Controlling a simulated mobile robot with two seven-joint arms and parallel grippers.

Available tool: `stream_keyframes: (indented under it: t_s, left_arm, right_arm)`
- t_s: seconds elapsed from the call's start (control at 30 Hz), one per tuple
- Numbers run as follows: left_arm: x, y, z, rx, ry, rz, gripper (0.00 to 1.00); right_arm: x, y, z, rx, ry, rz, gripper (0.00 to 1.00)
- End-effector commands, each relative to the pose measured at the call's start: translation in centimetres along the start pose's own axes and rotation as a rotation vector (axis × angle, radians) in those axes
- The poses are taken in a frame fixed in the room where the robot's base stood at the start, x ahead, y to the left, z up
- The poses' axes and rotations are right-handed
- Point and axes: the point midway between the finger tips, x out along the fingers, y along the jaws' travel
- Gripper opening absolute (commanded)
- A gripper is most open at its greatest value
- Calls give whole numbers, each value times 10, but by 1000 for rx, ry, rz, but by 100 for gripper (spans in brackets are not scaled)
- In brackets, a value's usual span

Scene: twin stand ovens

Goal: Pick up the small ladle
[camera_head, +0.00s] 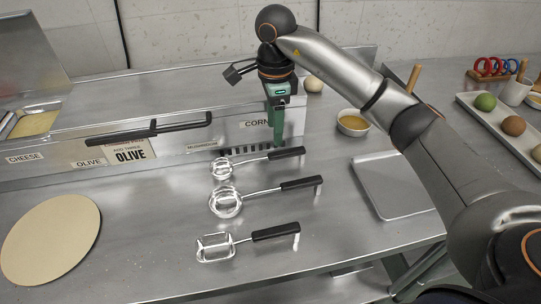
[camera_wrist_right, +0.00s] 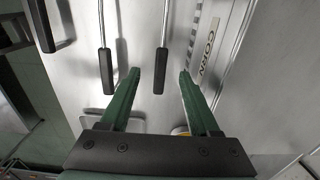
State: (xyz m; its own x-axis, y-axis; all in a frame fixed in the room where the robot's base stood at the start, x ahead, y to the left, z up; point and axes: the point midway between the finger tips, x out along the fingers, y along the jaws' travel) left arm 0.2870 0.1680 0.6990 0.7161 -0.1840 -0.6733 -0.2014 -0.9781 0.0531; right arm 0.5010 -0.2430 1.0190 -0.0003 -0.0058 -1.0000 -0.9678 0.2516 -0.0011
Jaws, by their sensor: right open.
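The small ladle is the back one of three utensils lying on the steel counter. Its clear bowl (camera_head: 222,168) points left and its black handle (camera_head: 287,153) points right. My right gripper (camera_head: 277,143) points down by that handle, its green fingers partly overlapping each other in the head view. In the right wrist view, my open right gripper (camera_wrist_right: 158,75) has the small ladle's handle (camera_wrist_right: 160,71) showing in the gap between its fingertips. I cannot tell whether the fingers are down around it. My left gripper is out of view.
A larger ladle (camera_head: 226,202) and a square-headed utensil (camera_head: 216,247) lie in front. Labelled bins with a CORN tag (camera_head: 256,124) stand behind. A round board (camera_head: 50,240) is left; a metal tray (camera_head: 395,187) and yellow bowl (camera_head: 353,123) are right.

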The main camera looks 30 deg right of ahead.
Motion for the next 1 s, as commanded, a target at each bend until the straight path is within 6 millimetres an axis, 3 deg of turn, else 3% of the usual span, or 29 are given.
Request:
stream_keyframes:
  t_s: [0.13, 0.47, 0.7, 1.0]
  left_arm:
    - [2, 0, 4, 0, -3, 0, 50]
    - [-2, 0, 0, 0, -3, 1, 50]
    - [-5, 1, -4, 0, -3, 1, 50]
    - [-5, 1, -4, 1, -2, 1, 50]
  right_arm:
    - [30, 1, 1, -1, -3, 6, 62]
    - [58, 0, 0, 0, -5, 3, 62]
    - [93, -2, -1, -1, -6, 4, 62]
    - [101, -3, -2, -1, -6, 0, 62]
